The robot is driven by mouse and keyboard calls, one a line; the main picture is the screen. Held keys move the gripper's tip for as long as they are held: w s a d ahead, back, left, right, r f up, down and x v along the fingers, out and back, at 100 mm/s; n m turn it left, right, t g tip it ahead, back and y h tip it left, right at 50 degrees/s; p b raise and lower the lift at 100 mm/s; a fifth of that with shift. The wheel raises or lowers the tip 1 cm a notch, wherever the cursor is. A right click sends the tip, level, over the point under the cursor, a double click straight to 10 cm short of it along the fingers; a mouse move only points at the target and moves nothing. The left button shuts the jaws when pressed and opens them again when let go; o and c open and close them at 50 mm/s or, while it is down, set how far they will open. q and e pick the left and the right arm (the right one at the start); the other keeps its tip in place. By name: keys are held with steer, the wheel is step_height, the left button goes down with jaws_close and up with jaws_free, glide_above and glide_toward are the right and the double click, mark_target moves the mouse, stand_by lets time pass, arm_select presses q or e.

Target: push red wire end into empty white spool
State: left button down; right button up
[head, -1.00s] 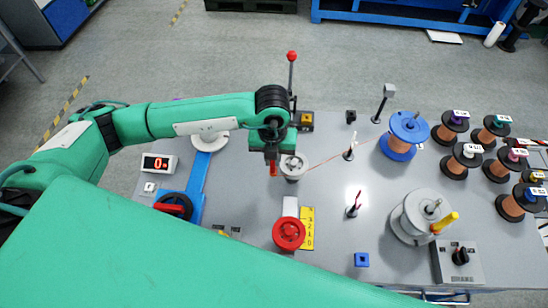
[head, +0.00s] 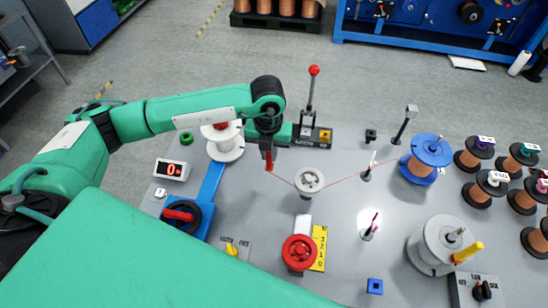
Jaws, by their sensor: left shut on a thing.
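My left gripper (head: 267,160) is shut on the red wire end (head: 268,167), which points down between the fingers above the table. The thin reddish wire (head: 346,179) runs from it past a light grey pulley (head: 309,182) and a small guide post (head: 367,172) to the blue spool (head: 431,153) at the right. The empty white spool (head: 225,150) stands left of the gripper, at the top of a blue arm (head: 212,186). My arm crosses its upper part. The wire end is apart from the spool. My right gripper is not in view.
A lever with a red knob (head: 314,71) stands behind the gripper. A red wheel (head: 299,252), a grey drum (head: 441,243) and several copper spools (head: 478,189) occupy the front and right. A counter box (head: 172,170) sits at left. My green body hides the front left.

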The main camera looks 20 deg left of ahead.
arm_select(q)
steer(key=w+a+b, duration=0.3)
steer(key=w+a, duration=0.2)
steer(key=a, duration=0.4)
steer(key=shift+a+b, duration=0.3)
steer(key=shift+a, duration=0.1)
steer(key=shift+w, duration=0.1)
step_height(320, 180, up, 8)
steer(key=p, duration=0.4)
stand_by(0.7)
